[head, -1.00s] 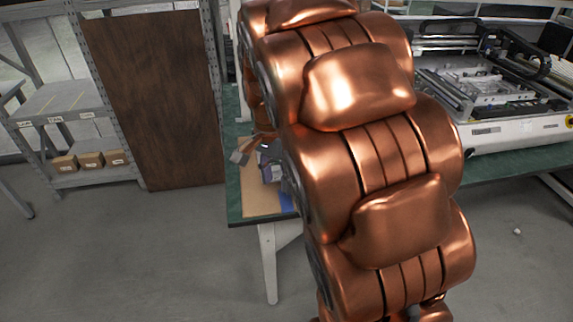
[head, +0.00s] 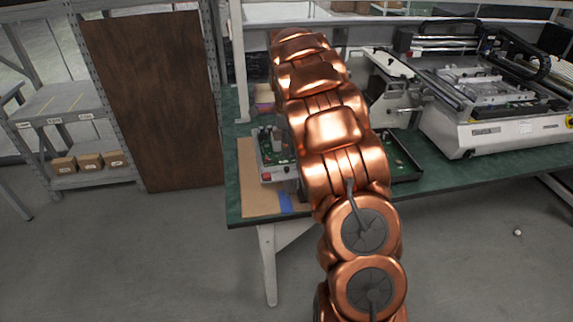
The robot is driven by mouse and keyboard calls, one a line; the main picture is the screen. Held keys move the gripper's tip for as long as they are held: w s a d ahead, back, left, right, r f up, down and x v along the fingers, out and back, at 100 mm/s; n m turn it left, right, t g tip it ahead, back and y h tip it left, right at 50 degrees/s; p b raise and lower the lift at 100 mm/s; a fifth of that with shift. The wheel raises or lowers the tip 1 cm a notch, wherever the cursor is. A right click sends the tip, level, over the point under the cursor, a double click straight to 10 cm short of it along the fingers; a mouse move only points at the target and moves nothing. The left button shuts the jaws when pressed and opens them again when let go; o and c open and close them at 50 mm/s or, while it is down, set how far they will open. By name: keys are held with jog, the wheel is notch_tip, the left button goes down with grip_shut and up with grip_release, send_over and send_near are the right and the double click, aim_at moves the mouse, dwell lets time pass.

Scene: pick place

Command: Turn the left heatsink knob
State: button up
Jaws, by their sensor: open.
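A small grey device (head: 280,173) with a green board and a red part on its front stands on the brown mat (head: 258,195) at the left end of the green table. My arm covers its right side. I cannot make out the left heatsink knob in the head view; it is too small or hidden. My copper arm stretches up and away over the table, just right of the device. My gripper is not in view; the far end of the arm hides it.
A large white machine (head: 500,130) stands on the green table (head: 450,180) at the right. A dark tray (head: 405,165) lies right of my arm. A brown panel (head: 155,100) and a shelf with small boxes (head: 90,160) are at the left.

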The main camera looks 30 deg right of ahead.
aim_at(287, 168)
notch_tip(287, 168, down, 8)
jog(key=shift+r+p, duration=0.2)
jog(key=shift+p, duration=0.7)
grip_shut()
